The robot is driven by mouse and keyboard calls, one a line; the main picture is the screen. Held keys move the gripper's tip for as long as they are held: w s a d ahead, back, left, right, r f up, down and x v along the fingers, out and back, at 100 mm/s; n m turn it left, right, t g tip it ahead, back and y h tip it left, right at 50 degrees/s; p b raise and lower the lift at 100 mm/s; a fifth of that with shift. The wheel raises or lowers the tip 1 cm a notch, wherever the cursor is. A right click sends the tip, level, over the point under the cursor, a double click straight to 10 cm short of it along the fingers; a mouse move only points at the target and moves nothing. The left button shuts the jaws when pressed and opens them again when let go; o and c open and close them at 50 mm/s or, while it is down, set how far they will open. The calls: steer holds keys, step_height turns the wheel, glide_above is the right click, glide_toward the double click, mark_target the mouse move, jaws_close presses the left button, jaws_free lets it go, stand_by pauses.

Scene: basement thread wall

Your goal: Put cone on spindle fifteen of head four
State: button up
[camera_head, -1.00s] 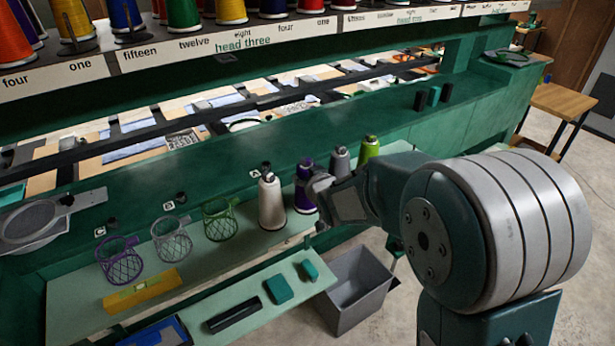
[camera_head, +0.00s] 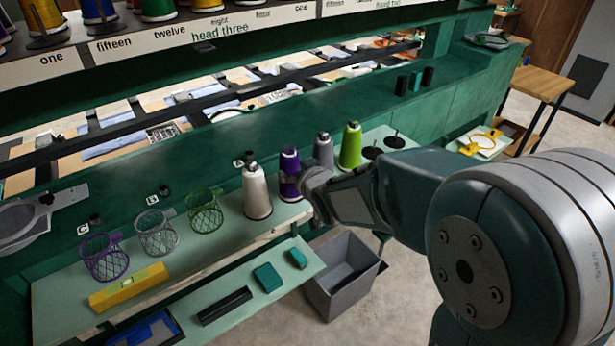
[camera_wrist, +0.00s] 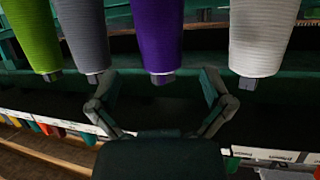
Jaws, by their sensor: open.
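Thread cones stand in a row on the pale green shelf (camera_head: 60,300): white (camera_head: 257,193), purple (camera_head: 289,176), grey (camera_head: 323,152) and lime green (camera_head: 351,147). My gripper (camera_head: 304,184) is at the purple cone, partly covering its right side. In the wrist view the cones appear upside down. There my open gripper (camera_wrist: 160,92) has one finger on either side of the line to the purple cone (camera_wrist: 157,35); no grip on it shows. The head three label (camera_head: 218,32) is on the rack above. A head four label is too small to read surely.
Wire baskets in purple (camera_head: 104,257), grey (camera_head: 158,234) and green (camera_head: 205,213) stand left of the cones. A yellow level (camera_head: 128,288) lies before them. A grey bin (camera_head: 343,275) is on the floor.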

steer(key=s+d+r+m+g+h, duration=0.1)
steer(key=s+d+r+g+h, duration=0.15)
steer(key=s+d, duration=0.45)
steer(key=s+d+r+m+g+h, duration=0.1)
steer(key=s+d+r+m+h, duration=0.15)
steer(key=s+d, duration=0.55)
steer(key=s+g, duration=0.3)
steer(key=s, duration=1.1)
steer(key=shift+s+d+g, duration=0.15)
steer(key=shift+s+g, duration=0.05)
steer(key=shift+g, duration=0.15)
steer(key=shift+w+r, duration=0.1)
